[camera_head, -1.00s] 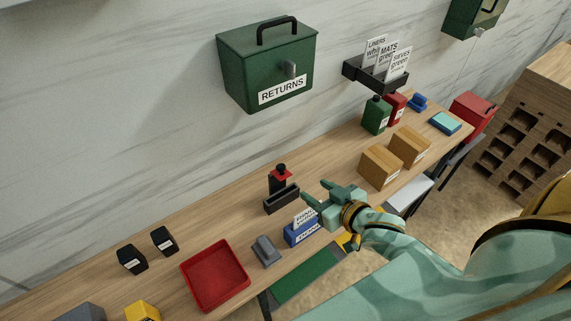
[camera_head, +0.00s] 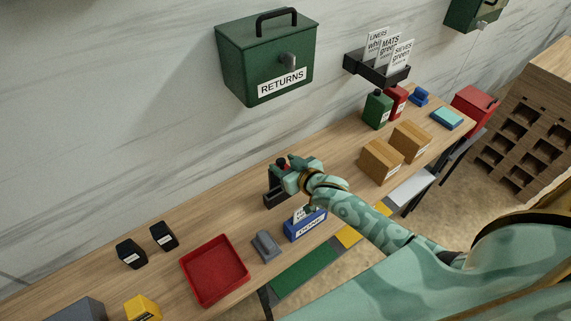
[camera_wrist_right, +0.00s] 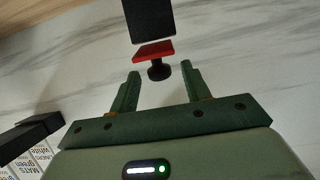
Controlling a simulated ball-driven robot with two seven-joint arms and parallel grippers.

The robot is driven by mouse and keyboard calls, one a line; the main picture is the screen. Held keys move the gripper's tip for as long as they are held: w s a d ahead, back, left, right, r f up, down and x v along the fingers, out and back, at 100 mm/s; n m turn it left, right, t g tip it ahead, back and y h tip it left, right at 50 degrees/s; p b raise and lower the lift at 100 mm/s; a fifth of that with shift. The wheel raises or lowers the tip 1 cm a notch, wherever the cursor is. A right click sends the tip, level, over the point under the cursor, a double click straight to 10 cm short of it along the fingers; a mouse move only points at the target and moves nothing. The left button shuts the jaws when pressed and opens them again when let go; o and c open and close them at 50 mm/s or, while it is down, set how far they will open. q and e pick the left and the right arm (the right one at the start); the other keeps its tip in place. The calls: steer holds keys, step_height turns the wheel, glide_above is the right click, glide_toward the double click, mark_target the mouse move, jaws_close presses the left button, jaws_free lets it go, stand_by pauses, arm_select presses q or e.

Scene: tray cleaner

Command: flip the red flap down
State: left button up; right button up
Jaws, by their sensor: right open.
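The red flap (camera_wrist_right: 153,50) shows in the right wrist view as a small red plate against a black upright block (camera_wrist_right: 150,18), with a black round knob (camera_wrist_right: 159,70) beside it. My right gripper (camera_wrist_right: 160,80) is open, its two green fingers on either side of the knob, which appears just beyond the tips. I cannot tell whether they touch. In the head view my right gripper (camera_head: 285,168) is at the black stand (camera_head: 277,198) and hides most of the flap. My left gripper is out of view.
A blue box (camera_head: 306,227) with cards stands close below my right forearm. A grey block (camera_head: 266,246) and a red tray (camera_head: 214,270) lie to its left. Two cardboard boxes (camera_head: 381,161) stand to the right. The green returns box (camera_head: 266,62) hangs on the wall above.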

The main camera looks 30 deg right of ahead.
steer(key=c, duration=1)
steer(key=shift+o, duration=0.2)
steer(key=shift+s+f+b, duration=0.1)
steer(key=shift+f+b, duration=0.1)
steer(key=shift+b, duration=0.1)
steer(key=f+t+b, duration=0.1)
steer(key=b, duration=0.1)
steer(key=s+t+b, duration=0.1)
steer(key=t+b, duration=0.1)
steer(key=b, duration=0.1)
steer(key=shift+f+y+b, duration=0.3)
steer(key=shift+f+b, duration=0.05)
steer(key=shift+f, duration=0.05)
steer(key=shift+d, duration=0.1)
steer(key=shift+r+t, duration=0.25)
steer(key=shift+t, duration=0.05)
steer(key=o, duration=1)
steer(key=shift+c, duration=0.2)
